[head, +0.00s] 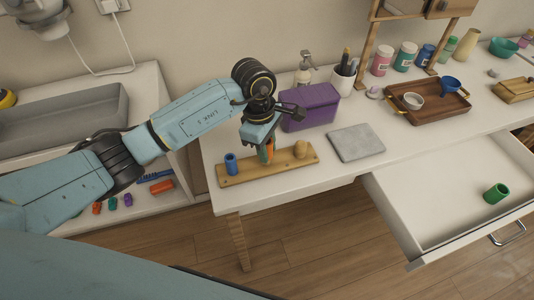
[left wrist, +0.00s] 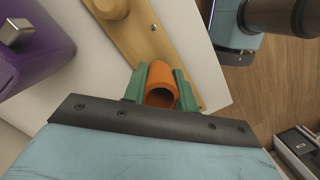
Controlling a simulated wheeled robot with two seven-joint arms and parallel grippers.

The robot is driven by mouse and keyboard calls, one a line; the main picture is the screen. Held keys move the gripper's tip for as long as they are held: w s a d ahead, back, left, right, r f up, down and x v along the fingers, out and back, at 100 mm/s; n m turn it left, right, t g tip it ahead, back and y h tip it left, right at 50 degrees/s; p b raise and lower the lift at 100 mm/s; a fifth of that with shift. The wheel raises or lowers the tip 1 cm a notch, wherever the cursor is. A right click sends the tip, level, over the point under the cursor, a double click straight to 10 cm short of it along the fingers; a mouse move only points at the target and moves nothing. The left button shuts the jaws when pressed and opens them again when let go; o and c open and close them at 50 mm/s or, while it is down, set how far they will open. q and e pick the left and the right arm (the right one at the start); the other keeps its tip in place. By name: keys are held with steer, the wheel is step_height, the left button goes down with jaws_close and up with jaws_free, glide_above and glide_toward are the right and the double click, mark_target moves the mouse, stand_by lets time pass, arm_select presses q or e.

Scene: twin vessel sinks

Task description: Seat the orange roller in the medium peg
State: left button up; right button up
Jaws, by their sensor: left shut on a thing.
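My left gripper (head: 268,151) is shut on the orange roller (left wrist: 159,82), which sits between its two green fingers in the left wrist view. In the head view the roller (head: 264,154) hangs upright at the middle of the wooden peg board (head: 243,176). I cannot tell whether the roller is above a peg or around it; the medium peg is hidden by the gripper and roller. A blue roller (head: 231,164) stands at the board's left end. A wide, round wooden peg (head: 300,149) is bare at the right end. My right gripper is not in view.
A purple box (head: 311,107) stands close behind the board, and a grey slab (head: 356,142) lies to its right. A green roller (head: 497,193) is in the open drawer (head: 445,208). A brown tray (head: 428,101) stands farther right.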

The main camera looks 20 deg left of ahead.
arm_select(q)
steer(key=shift+f, duration=1.35)
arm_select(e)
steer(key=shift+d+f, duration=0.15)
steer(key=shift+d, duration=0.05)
arm_select(q)
steer(key=shift+f+b, duration=0.2)
steer(key=shift+b, duration=0.15)
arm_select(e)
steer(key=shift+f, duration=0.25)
arm_select(q)
steer(key=o, duration=0.9)
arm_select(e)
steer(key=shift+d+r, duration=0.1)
arm_select(q)
steer(key=shift+r, duration=0.1)
